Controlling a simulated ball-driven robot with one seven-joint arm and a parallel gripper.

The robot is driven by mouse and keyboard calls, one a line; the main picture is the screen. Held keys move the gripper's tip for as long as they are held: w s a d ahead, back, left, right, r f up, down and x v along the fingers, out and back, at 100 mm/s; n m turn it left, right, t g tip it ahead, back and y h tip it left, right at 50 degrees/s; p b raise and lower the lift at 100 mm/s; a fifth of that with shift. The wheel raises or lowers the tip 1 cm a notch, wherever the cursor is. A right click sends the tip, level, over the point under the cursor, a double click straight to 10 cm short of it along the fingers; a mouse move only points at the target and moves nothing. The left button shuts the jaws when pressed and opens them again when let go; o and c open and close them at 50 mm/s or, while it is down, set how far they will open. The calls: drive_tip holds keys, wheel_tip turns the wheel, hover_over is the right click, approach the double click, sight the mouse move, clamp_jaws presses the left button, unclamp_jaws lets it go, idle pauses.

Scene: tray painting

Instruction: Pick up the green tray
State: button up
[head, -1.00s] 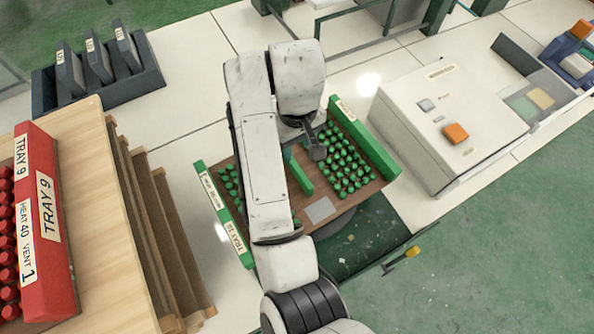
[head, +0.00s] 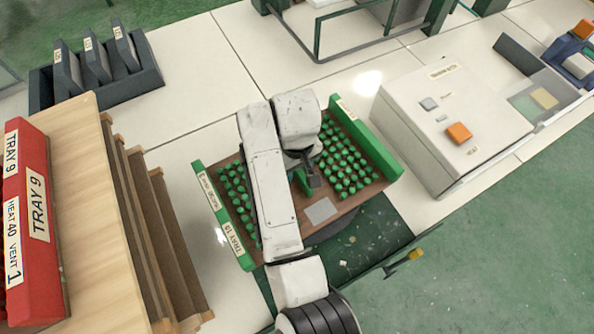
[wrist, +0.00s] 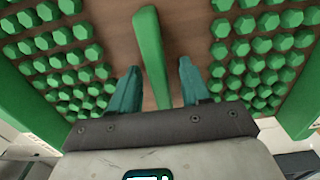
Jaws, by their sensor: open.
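The green tray (head: 376,150) lies on the bench, with green end walls, a brown floor and rows of green pegs on both sides. In the wrist view its raised green middle bar (wrist: 151,58) runs between my fingers. My gripper (wrist: 160,82) is open, with one teal finger on each side of the bar and a gap to it on both sides. I cannot tell how far above the tray floor the fingertips are. In the head view my arm covers the middle of the tray, and the fingers are mostly hidden.
A white control box (head: 450,125) with an orange button stands right of the tray. A red tray marked TRAY 9 (head: 38,215) sits on a wooden rack (head: 105,240) at left. A dark holder (head: 105,88) stands at back left. White bench tiles are clear behind the tray.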

clamp_jaws()
idle(0.4)
drive_tip(key=shift+w+r, duration=0.1)
idle(0.9)
